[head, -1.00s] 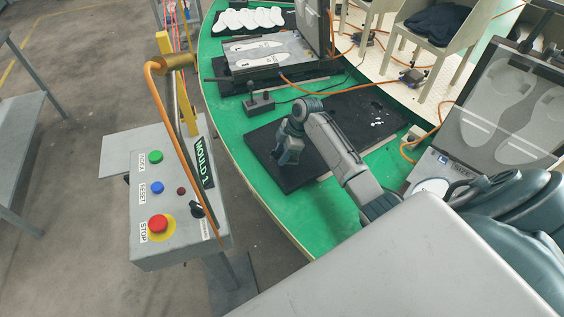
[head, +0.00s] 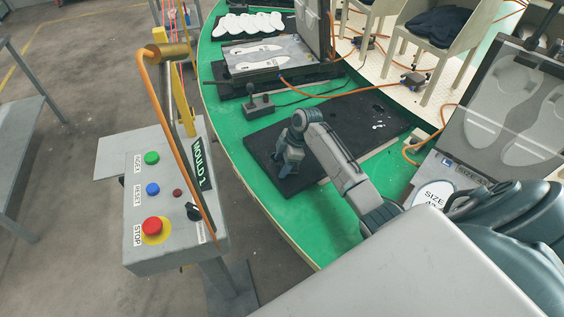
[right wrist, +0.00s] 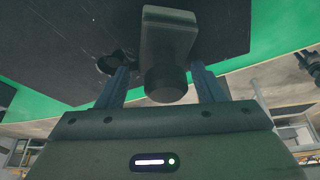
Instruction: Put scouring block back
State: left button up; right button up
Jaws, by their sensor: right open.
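In the right wrist view a dark grey-green block (right wrist: 168,30) with a dark round knob (right wrist: 166,84) lies over the black mat; it looks like the scouring block. My right gripper (right wrist: 160,72) is open, with one blue finger on each side of the knob. I cannot tell whether the fingers touch it. In the head view my right gripper (head: 285,170) points down at the near left part of the black mat (head: 345,113), and the block is hidden or too dark to pick out there. My left gripper is not in view.
A control box (head: 175,205) with coloured buttons stands left of the green table (head: 325,228). A small lever box (head: 258,107) and a mould with white insoles (head: 262,55) lie beyond the mat. White bits (head: 378,126) lie on its far part. Another open mould (head: 510,105) stands at right.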

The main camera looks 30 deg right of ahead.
jog(key=shift+r, duration=0.15)
jog(key=b+v, duration=0.3)
jog(key=v, duration=0.9)
